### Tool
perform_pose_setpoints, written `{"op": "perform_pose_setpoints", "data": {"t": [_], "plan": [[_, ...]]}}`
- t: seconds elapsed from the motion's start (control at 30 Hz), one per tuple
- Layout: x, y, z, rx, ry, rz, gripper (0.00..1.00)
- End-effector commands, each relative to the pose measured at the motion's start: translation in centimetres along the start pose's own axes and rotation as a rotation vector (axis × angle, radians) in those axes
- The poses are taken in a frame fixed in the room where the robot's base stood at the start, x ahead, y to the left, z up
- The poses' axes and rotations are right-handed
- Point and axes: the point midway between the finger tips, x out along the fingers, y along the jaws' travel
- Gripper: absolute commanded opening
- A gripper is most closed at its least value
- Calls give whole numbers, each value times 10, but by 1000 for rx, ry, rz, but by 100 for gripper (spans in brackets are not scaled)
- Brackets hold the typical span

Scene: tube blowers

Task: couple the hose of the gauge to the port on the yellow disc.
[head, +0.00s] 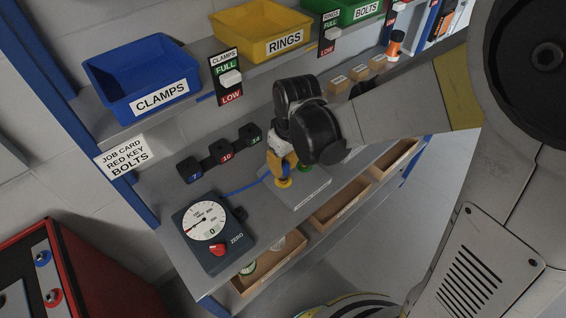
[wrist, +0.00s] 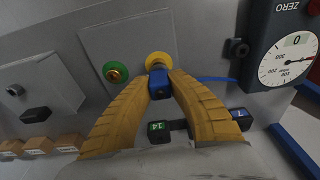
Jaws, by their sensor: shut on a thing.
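My gripper (head: 283,178) has its yellow fingers closed around a blue hose end (wrist: 159,86); it also shows in the wrist view (wrist: 161,78). The blue hose (wrist: 240,79) runs from there towards the gauge (wrist: 292,55), seen in the head view as a dark box with a white dial (head: 207,222). The yellow disc (wrist: 159,61) is on a grey plate (wrist: 128,36), right at the hose end's far tip. I cannot tell whether the tip touches the port, which is hidden behind it. A green disc (wrist: 115,72) with a brass port is beside it.
A row of dark sockets numbered 7, 10 and 14 (head: 220,152) stands behind the gauge. Blue (head: 140,78) and yellow (head: 262,33) bins are on the shelf above. Small cardboard boxes (wrist: 35,146) stand to one side.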

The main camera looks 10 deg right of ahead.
Motion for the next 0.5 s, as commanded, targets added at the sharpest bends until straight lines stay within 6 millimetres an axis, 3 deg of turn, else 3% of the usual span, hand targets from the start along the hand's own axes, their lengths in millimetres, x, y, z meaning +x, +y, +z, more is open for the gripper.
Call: {"op": "perform_pose_setpoints", "data": {"t": [0.5], "plan": [[7, 0, 1, 0, 0, 0, 0]]}}
